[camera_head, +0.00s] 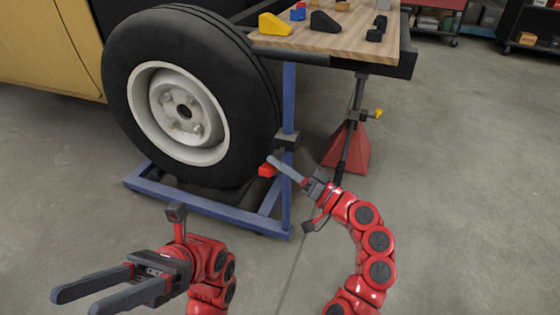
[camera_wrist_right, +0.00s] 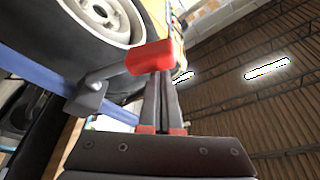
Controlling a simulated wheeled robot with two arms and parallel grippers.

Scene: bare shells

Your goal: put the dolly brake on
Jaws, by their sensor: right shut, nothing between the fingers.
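The blue wheel dolly (camera_head: 205,207) stands on the floor with a big black tyre (camera_head: 122,65) on a white rim resting on it. The dolly's brake lever has a red grip (camera_head: 266,170) beside the blue upright. In the right wrist view the red grip (camera_wrist_right: 150,57) sits on a grey arm from a grey pivot block (camera_wrist_right: 88,97). My right gripper (camera_head: 272,160) is shut and empty, its tips right at the red grip; I cannot tell whether they touch. My left gripper (camera_head: 75,302) is open and empty at the lower left, away from the dolly.
A wooden-topped bench (camera_head: 335,42) with yellow and black wedges stands behind the upright. A red jack stand (camera_head: 345,148) is right of the dolly. A yellow vehicle body (camera_head: 45,45) is at the left.

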